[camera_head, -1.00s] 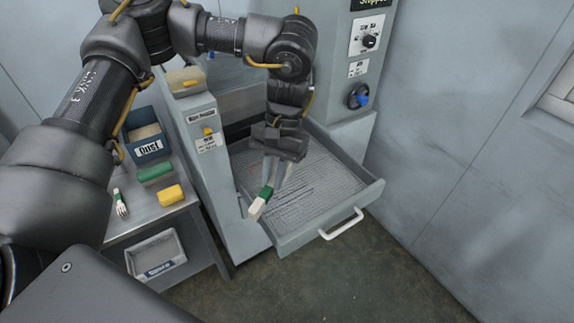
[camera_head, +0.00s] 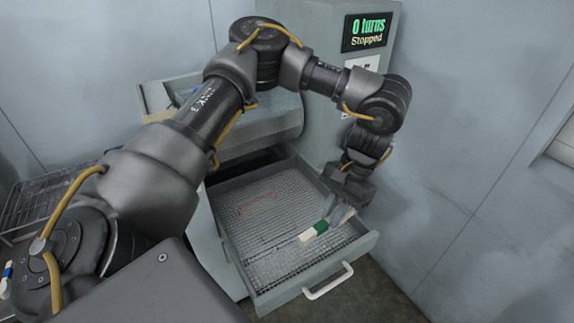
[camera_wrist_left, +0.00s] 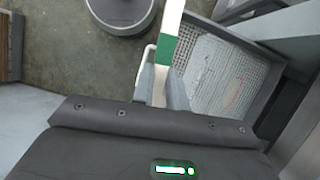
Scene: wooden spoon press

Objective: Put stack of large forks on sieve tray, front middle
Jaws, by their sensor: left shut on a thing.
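My left gripper (camera_head: 340,213) is shut on the stack of large forks (camera_head: 313,232), which shows as a white piece with a green band. The stack sticks out of the jaws toward lower left in the head view. It appears above the sieve tray (camera_head: 262,252), a pulled-out drawer with a mesh floor, toward its front and right. I cannot tell its height over the mesh. In the left wrist view the stack (camera_wrist_left: 167,45) runs up from the fingers (camera_wrist_left: 163,90), with the tray mesh (camera_wrist_left: 215,75) to its right. My right gripper is not in view.
The drawer has raised walls and a white front handle (camera_head: 328,281). The machine's display (camera_head: 367,33) reads "0 turns Stopped". A wire rack (camera_head: 45,203) stands at the far left. Most of the mesh is bare, apart from a faint reddish mark (camera_head: 258,205).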

